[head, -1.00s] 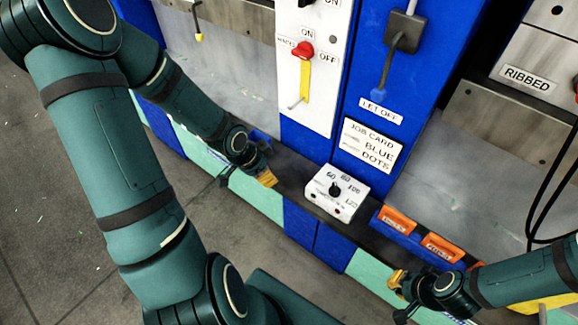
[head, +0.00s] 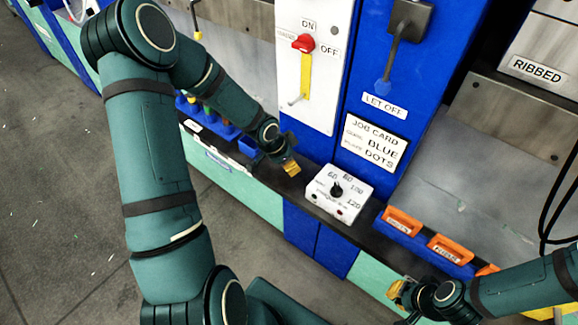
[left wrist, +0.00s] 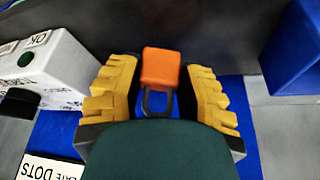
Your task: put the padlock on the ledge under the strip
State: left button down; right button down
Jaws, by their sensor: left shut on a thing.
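My left gripper (head: 291,168) is over the dark ledge (head: 308,174) along the press fronts, left of the white dial box. In the left wrist view, its yellow fingers (left wrist: 160,85) are shut on an orange padlock (left wrist: 161,68), whose dark shackle points back toward the palm. The padlock cannot be made out in the head view. My right gripper (head: 396,292) is at the lower right, below the orange-fronted bins; its opening is unclear. I cannot tell which part is the strip.
The white dial box (head: 338,192) stands on the ledge right of my left gripper. Orange-labelled bins (head: 402,222) line the ledge further right. Blue bins (head: 222,128) stand left of the gripper. A white switch panel (head: 312,60) with a red-knobbed lever rises behind. Black cables hang at right.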

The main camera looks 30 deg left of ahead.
pick_arm(q)
jog(key=shift+w+f, duration=0.2)
jog(key=shift+f, duration=0.4)
jog(key=shift+r, duration=0.1)
jog(key=c, duration=0.6)
grip_release()
jog(key=shift+c, duration=0.2)
jog(key=p+v, duration=0.5)
jog(key=v, duration=0.7)
jog(key=shift+s, duration=0.15)
